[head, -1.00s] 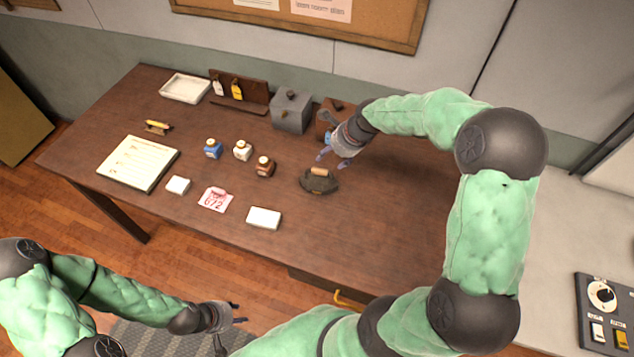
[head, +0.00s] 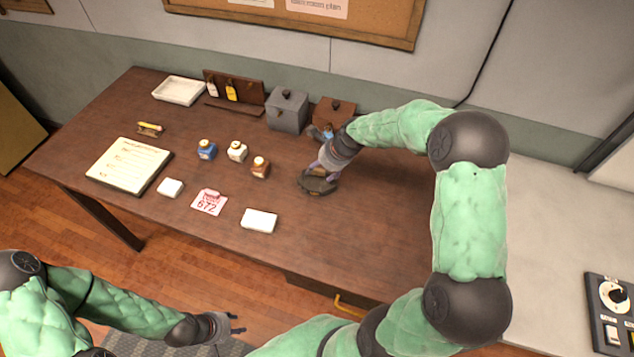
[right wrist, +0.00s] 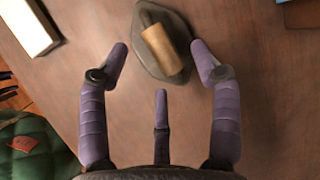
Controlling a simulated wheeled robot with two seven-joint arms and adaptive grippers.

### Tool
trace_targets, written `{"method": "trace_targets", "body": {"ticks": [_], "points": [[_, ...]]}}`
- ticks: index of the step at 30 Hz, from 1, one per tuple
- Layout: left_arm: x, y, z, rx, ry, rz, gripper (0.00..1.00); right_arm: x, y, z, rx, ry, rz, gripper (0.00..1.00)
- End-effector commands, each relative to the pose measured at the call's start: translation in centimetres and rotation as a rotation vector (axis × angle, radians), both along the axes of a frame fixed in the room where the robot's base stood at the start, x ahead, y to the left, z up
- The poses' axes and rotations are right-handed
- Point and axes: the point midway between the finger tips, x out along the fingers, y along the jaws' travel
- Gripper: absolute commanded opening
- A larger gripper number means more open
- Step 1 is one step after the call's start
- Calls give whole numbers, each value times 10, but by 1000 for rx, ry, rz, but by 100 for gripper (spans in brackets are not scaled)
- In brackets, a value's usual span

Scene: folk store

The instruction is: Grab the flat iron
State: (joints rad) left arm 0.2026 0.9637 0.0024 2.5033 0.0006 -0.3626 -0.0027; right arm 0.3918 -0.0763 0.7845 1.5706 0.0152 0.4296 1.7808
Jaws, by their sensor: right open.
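The flat iron (head: 318,185) is a dark, pointed iron with a light wooden handle, standing on the wooden table right of the small bottles. In the right wrist view the iron (right wrist: 148,60) lies just beyond the fingertips, its handle between their lines. My right gripper (head: 322,168) is over the iron and hides its handle in the head view. Its fingers (right wrist: 160,52) are spread apart with nothing between them. My left gripper (head: 238,324) is low in front of the table, away from the iron; its fingers look apart and empty.
A grey box (head: 287,110) and a brown box (head: 333,112) stand behind the iron. Small bottles (head: 259,168) and a white block (head: 259,221) are to its left. A pink number card (head: 209,202) lies further left. The table right of the iron is clear.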

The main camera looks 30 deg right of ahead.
Motion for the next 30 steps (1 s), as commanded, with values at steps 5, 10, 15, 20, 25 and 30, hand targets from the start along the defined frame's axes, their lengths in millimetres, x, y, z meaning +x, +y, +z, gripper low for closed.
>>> {"method": "trace_targets", "body": {"ticks": [5, 10, 15, 20, 25, 30], "points": [[0, 0, -9, 0, 0, 0, 40, 10, 8, -24, 1, 3, 2, 64], [0, 0, -12, 0, 0, 0, 40, 18, 11, -40, 1, 3, 2, 64], [0, 0, -12, 0, 0, 0, 40, 18, 11, -40, 0, 2, 1, 64], [0, 0, -12, 0, 0, 0, 40, 18, 11, -40, 0, 2, 1, 36], [0, 0, -12, 0, 0, 0, 40, 18, 11, -40, 0, 2, 1, 0], [0, 0, -12, 0, 0, 0, 40, 21, 9, -37, -2, -6, -2, 0]]}}
